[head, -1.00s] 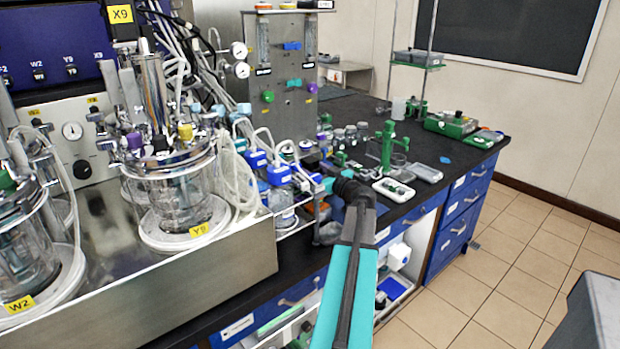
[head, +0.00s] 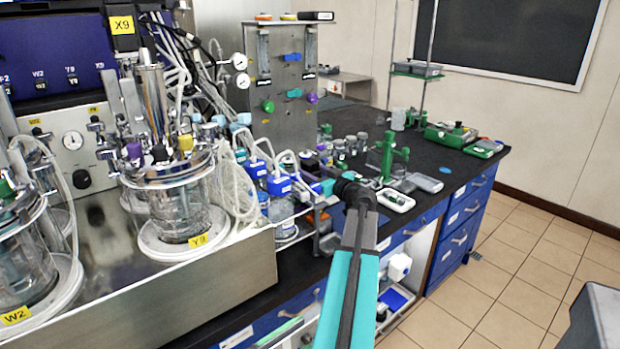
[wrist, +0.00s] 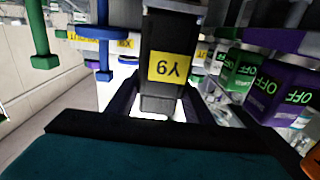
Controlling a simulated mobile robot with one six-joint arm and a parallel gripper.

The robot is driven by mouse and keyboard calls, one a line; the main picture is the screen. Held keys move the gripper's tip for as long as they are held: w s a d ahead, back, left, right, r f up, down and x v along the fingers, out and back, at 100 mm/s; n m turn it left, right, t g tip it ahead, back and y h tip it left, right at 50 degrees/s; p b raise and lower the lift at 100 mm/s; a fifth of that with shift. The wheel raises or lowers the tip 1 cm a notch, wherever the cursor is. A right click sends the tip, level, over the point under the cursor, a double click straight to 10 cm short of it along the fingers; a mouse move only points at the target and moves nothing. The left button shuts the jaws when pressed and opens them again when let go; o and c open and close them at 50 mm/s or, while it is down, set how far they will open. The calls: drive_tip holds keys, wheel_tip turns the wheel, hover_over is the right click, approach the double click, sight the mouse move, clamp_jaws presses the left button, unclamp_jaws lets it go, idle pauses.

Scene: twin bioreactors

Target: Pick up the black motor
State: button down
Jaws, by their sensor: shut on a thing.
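The black motor (wrist: 174,35) is a dark block with a yellow label that reads Y9 upside down. In the wrist view it stands in the upper middle, between the two dark fingers of my gripper (wrist: 158,103). The gripper is shut on it. In the head view my gripper (head: 345,186) is at the end of my teal and black arm, over the front edge of the bench. I cannot make out the motor in the head view.
The glass vessel labelled Y9 (head: 178,205) stands on the steel base (head: 160,295) at left. Blue-capped bottles (head: 280,185) are just left of my gripper. A green stand (head: 388,160) and a white tray (head: 396,200) are to its right.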

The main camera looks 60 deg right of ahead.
drive_tip(key=shift+r+b, duration=0.35)
drive_tip(key=shift+r, duration=3.3)
drive_tip(key=shift+s+f, duration=0.1)
